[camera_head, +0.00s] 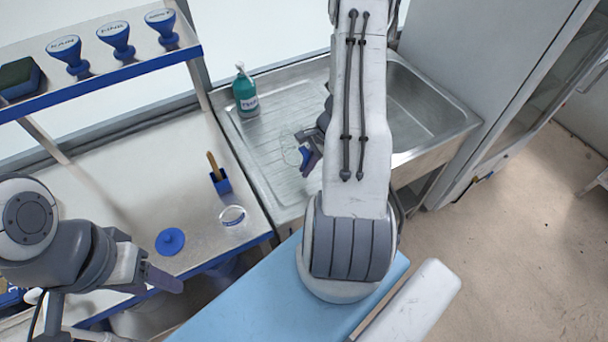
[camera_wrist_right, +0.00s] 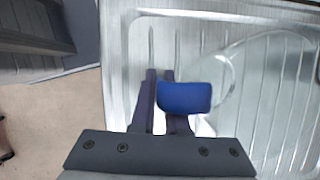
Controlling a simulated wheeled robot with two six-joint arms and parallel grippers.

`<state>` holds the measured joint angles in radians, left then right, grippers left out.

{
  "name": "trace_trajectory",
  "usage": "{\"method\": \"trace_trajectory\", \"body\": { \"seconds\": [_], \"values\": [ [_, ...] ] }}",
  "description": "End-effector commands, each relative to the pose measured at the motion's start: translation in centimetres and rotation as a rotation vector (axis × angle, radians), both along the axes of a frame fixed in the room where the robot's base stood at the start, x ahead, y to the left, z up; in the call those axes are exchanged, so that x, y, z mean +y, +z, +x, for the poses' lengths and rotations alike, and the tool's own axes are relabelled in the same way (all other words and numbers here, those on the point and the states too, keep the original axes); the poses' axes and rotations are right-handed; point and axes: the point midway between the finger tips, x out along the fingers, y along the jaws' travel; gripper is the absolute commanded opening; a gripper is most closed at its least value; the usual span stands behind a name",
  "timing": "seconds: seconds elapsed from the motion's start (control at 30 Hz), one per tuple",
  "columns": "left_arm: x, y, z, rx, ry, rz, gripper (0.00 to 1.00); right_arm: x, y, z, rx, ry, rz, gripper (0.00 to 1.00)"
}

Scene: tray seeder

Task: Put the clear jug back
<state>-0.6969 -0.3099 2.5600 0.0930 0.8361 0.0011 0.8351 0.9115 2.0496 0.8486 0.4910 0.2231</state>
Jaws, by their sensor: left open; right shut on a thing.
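The clear jug (camera_wrist_right: 262,85) is see-through with a blue handle (camera_wrist_right: 185,97). In the head view the jug (camera_head: 291,155) shows faintly over the ribbed drainboard of the steel sink (camera_head: 270,185). My right gripper (camera_head: 310,150) is shut on its handle; the arm hides part of the gripper. In the right wrist view the gripper's dark fingers (camera_wrist_right: 160,100) stand at the handle. I cannot tell whether the jug's base touches the drainboard. My left gripper (camera_head: 165,277) is open and empty by the front edge of the left bench.
A green pump bottle (camera_head: 245,92) stands at the drainboard's back left. The bench holds a blue holder with a wooden-handled tool (camera_head: 220,181), a clear round dish (camera_head: 233,216) and a blue lid (camera_head: 170,241). Blue-topped stamps (camera_head: 116,36) line the shelf. The basin (camera_head: 425,105) is empty.

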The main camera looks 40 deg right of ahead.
Motion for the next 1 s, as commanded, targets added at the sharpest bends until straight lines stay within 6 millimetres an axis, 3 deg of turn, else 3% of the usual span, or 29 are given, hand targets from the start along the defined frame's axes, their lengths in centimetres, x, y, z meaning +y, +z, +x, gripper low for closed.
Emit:
{"method": "trace_trajectory", "body": {
  "seconds": [0.3,0.77,0.8,0.83,1.0],
  "values": [
    [0.0,0.9,0.0,0.000,-0.002,0.000,0.55,0.0,-3.6,-0.1,0.001,-0.001,0.002,0.00],
    [0.0,0.2,0.0,0.000,-0.001,0.000,0.55,-0.1,-4.4,-0.1,-0.001,-0.001,0.000,0.00],
    [0.0,0.4,0.0,0.000,-0.001,0.000,0.55,-0.1,-4.2,-0.1,-0.001,-0.001,0.000,0.27],
    [0.0,0.5,0.0,0.000,-0.001,0.000,0.55,-0.1,-4.2,-0.1,-0.001,-0.001,0.000,0.39],
    [0.0,0.5,0.0,0.000,-0.001,0.000,0.55,-0.1,-4.2,-0.1,0.000,-0.001,0.000,0.42]
  ]
}}
